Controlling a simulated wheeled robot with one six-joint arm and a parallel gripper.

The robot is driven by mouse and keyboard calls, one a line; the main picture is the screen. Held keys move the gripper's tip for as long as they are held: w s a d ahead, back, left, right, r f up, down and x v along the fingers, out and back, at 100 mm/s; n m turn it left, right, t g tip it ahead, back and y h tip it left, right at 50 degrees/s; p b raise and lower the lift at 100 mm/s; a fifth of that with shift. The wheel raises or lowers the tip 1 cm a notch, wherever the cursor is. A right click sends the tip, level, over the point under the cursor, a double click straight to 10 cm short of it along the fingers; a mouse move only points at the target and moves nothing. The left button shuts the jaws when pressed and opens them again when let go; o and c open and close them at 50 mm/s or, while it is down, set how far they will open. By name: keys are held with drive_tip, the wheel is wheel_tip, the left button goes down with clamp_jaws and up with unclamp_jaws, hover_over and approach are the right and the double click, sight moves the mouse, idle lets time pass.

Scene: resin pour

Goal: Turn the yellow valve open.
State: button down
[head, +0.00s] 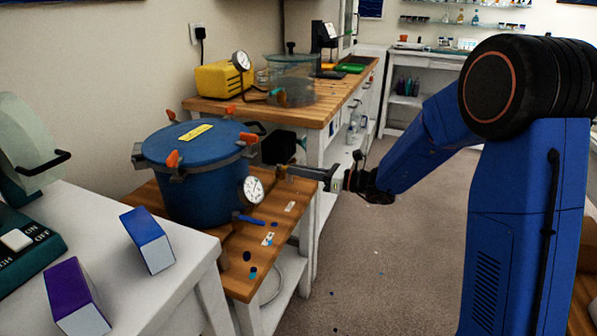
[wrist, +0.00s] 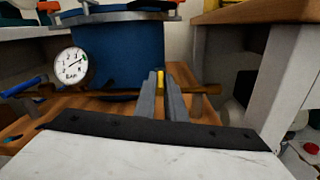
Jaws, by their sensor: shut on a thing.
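The blue pressure pot (head: 205,180) stands on a wooden-topped bench, its lid held by orange-handled clamps. A round white gauge (head: 252,190) is on its side and also shows in the wrist view (wrist: 71,66). My gripper (head: 284,171) reaches in from the right, level with the pot's side. In the wrist view my gripper (wrist: 160,76) is shut on the narrow yellow valve handle (wrist: 160,80), which shows between the fingertips in front of the pot. A brownish pipe (wrist: 207,90) runs sideways beside the fingers. The fingers hide most of the valve, so its angle is unclear.
A blue lever (head: 247,219) sits low on the pot's front. A higher wooden bench (head: 335,98) with a clear chamber (head: 292,80) and a yellow device (head: 222,80) stands behind. A white table (head: 180,270) with two boxes is at front left. The floor at right is open.

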sight(283, 166)
drive_tip(key=n+g, duration=0.1)
drive_tip(key=w+n+g, duration=0.1)
drive_tip(key=g, duration=0.1)
drive_tip(key=w+n+g, duration=0.1)
drive_tip(key=g, duration=0.1)
drive_tip(key=shift+d+y, duration=0.2)
drive_tip(key=shift+y, duration=0.2)
drive_tip(key=shift+w+a+n+g+h, duration=0.15)
drive_tip(key=shift+w+n+g, duration=0.35)
drive_tip(key=shift+n+g, duration=0.75)
drive_tip(key=shift+w+n+g+h, duration=0.25)
drive_tip(key=shift+w+n+g, duration=0.35)
drive_tip(key=shift+g, duration=1.05)
drive_tip(key=shift+s+n, duration=0.15)
drive_tip(key=shift+n, duration=0.1)
drive_tip(key=c, duration=1.8)
unclamp_jaws()
drive_tip(key=v, duration=1.7)
drive_tip(key=shift+w, duration=0.25)
drive_tip(key=shift+c, duration=0.5)
